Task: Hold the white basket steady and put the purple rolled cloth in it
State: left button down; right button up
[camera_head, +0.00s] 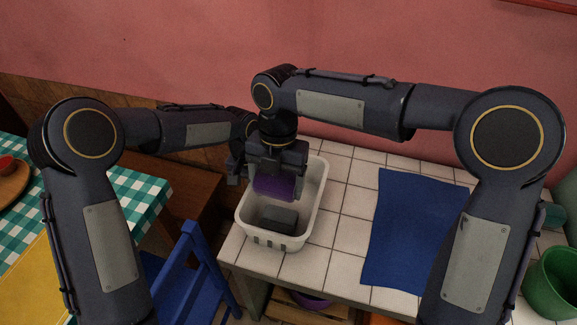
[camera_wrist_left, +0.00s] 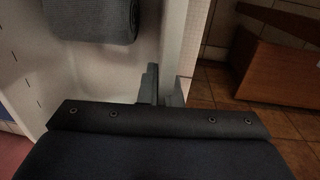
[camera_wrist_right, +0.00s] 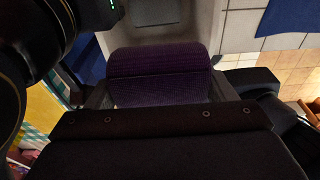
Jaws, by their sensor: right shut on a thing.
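The white basket (camera_head: 309,212) stands on the white tiled table with a dark grey rolled cloth (camera_head: 279,220) inside; this roll also shows in the left wrist view (camera_wrist_left: 90,20). My right gripper (camera_head: 274,192) is shut on the purple rolled cloth (camera_wrist_right: 160,72). It holds the cloth over the basket's back part, behind the grey roll. How far the purple cloth is above the basket floor is hard to tell. My left gripper (camera_wrist_left: 164,88) is at the basket's left rim, its fingers close together with the basket wall (camera_wrist_left: 172,40) between them. In the head view it is partly hidden behind the right one.
A blue cloth (camera_head: 412,230) lies flat on the tiled table (camera_head: 350,235) right of the basket. A green bucket (camera_head: 552,280) is at the far right. A blue chair (camera_head: 190,275) and a table with a green checked cloth (camera_head: 140,195) are at the left.

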aim_at(277, 223)
jog(key=shift+s+a+f, duration=0.2)
jog(key=shift+s+f, duration=0.05)
jog(key=shift+f, duration=0.1)
pick_arm(q)
jog(key=shift+r, duration=0.1)
pick_arm(e)
notch_tip(277, 223, down, 15)
jog(key=shift+d+r, duration=0.1)
jog(key=shift+r, duration=0.1)
jog(key=c, duration=0.5)
jog(key=shift+f, duration=0.65)
jog(key=o, duration=1.5)
jog(key=shift+r, duration=0.1)
notch_tip(277, 223, up, 12)
jog(key=w, duration=0.1)
jog(key=shift+w+d, duration=0.2)
jog(key=shift+w, duration=0.2)
